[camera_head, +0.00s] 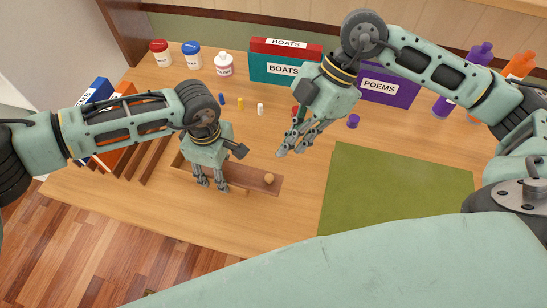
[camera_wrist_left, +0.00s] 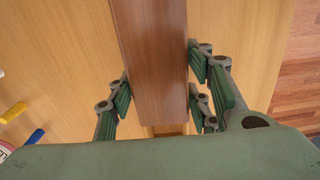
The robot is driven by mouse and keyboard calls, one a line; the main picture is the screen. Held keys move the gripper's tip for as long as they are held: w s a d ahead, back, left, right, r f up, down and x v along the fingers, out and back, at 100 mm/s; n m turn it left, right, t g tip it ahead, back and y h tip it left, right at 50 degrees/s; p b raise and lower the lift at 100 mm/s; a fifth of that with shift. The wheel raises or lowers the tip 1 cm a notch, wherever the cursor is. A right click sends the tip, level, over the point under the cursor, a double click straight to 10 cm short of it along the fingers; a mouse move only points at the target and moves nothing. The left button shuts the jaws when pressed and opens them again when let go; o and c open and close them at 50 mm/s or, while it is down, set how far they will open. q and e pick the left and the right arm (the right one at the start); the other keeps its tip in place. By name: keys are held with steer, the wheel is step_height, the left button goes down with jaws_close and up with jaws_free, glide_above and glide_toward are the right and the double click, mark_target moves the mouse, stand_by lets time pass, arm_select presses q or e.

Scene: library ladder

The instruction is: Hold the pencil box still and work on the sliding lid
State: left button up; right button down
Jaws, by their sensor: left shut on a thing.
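The pencil box (camera_head: 240,174) is a long, narrow brown wooden box lying on the table. A small round wooden knob (camera_head: 269,179) shows near its right end; I cannot make out the lid's edges or how far it is slid. My left gripper (camera_head: 210,186) is over the box's left part, shut on it, and hides some of it. In the left wrist view the brown box (camera_wrist_left: 150,60) runs between the fingers of the left gripper (camera_wrist_left: 160,85). My right gripper (camera_head: 292,151) is open and empty, above and to the right of the knob, pointing down.
A green mat (camera_head: 395,190) lies to the right. Small pegs (camera_head: 240,103), paint jars (camera_head: 192,54), book boxes (camera_head: 265,68) and purple bottles (camera_head: 479,54) stand along the back. Books in a rack (camera_head: 95,93) are at the left. Bare table lies in front of the box.

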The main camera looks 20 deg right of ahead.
steer(key=s+d+f+n+y, duration=0.2)
steer(key=d+n+y, duration=0.1)
steer(key=n, duration=0.1)
steer(key=s+d+f+n+y, duration=0.2)
steer(key=s+d+n+y, duration=0.1)
steer(key=n+y, duration=0.1)
steer(key=s+d+f+n+t+y, duration=0.1)
steer(key=s+d+f+n+y, duration=0.1)
steer(key=d+n+y, duration=0.1)
steer(key=shift+s+d+f+n, duration=0.1)
steer(key=shift+s+d+n, duration=0.15)
steer(key=shift+n, duration=0.35)
steer(key=shift+s+d+f+n, duration=0.1)
steer(key=shift+s+d+n, duration=0.1)
steer(key=shift+n, duration=0.4)
steer(key=shift+s+d+f+t+y, duration=0.1)
steer(key=shift+s+d+t+y, duration=0.05)
steer(key=shift+d+t+y, duration=0.2)
steer(key=w+a+f, duration=0.2)
steer(key=w+a, duration=0.1)
steer(key=a, duration=0.9)
steer(key=shift+a+n, duration=0.2)
steer(key=shift+n, duration=0.1)
steer(key=shift+w+f, duration=0.1)
